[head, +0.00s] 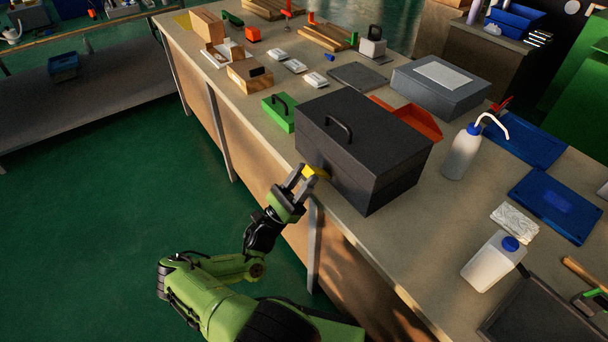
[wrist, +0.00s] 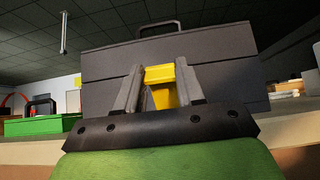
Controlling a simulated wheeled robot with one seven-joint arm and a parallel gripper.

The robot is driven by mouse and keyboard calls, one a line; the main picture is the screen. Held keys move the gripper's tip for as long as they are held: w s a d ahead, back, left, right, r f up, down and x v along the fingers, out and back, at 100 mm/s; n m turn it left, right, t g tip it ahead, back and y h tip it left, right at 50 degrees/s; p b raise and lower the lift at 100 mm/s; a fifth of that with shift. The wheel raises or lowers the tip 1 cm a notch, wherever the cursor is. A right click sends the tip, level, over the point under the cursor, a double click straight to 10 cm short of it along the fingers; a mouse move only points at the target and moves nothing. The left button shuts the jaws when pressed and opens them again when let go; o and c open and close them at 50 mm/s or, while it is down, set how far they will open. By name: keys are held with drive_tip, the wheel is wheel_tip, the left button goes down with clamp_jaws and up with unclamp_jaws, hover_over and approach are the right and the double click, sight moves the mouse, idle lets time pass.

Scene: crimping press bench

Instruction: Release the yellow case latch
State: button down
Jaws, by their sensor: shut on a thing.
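The dark grey case (head: 362,150) stands upright near the front edge of the bench, with its lid down and a black handle on top. Its yellow latch (head: 314,171) is on the front face, at my gripper. My gripper (head: 305,179) is at the case's front, with its two fingers on either side of the latch. In the wrist view the latch (wrist: 160,73) sits between the grey fingertips, and my gripper (wrist: 161,88) is shut on it. The case (wrist: 225,65) fills the background there. The fingers hide the latch's sides.
A green case (head: 280,112) stands just left of the dark case, and a red-orange tray (head: 414,120) lies behind it.

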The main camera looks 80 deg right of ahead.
idle(0.3)
drive_tip(key=c, duration=0.7)
unclamp_jaws()
drive_tip(key=v, duration=0.7)
drive_tip(key=shift+w+a+f, duration=0.1)
drive_tip(key=shift+a+f, duration=0.05)
drive_tip(key=shift+f, duration=0.05)
